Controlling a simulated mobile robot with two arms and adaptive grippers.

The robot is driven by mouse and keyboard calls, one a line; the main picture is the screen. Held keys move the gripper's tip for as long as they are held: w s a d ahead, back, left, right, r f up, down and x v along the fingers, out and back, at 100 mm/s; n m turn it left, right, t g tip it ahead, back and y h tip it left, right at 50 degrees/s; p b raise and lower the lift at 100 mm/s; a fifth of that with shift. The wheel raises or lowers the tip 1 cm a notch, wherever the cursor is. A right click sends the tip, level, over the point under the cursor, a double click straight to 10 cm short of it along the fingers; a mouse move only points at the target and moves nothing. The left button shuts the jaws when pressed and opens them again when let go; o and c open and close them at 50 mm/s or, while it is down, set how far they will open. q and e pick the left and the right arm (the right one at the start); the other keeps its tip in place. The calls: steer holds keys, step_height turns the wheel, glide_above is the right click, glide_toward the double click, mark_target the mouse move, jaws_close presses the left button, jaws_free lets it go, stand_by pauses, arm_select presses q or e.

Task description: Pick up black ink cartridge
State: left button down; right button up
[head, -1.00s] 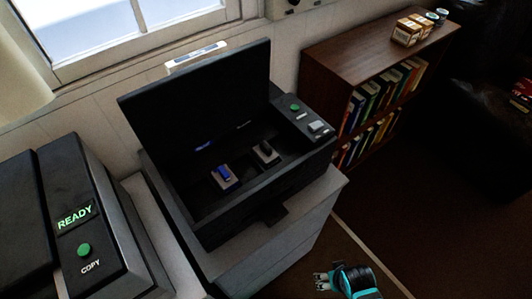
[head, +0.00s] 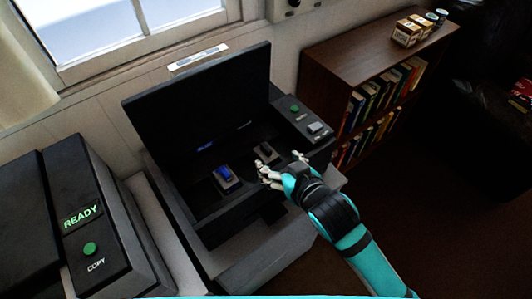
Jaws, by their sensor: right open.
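My right gripper (head: 280,164) is open over the printer's right front part. Its fingers are spread just in front of and beside the black cartridge, and it holds nothing. One finger overlaps the cartridge's lower edge in the picture. I cannot tell whether it touches. My left gripper is not in view.
The printer's raised lid (head: 200,95) stands behind the cartridges. A control panel (head: 305,118) with a green button is on the right rim. A copier (head: 95,225) stands at the left. A bookshelf (head: 345,60) with small boxes on top stands at the right back.

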mark_target(266, 149)
steer(key=x, duration=0.6)
steer(key=shift+p, duration=0.4)
steer(key=x, duration=0.1)
steer(key=p+x, duration=0.1)
steer(key=x, duration=0.2)
steer(key=shift+w+d, duration=0.2)
steer(key=shift+d, duration=0.1)
steer(key=shift+w+a+f, duration=0.2)
steer(key=shift+w+f, duration=0.05)
steer(key=shift+w, duration=0.1)
jaws_close()
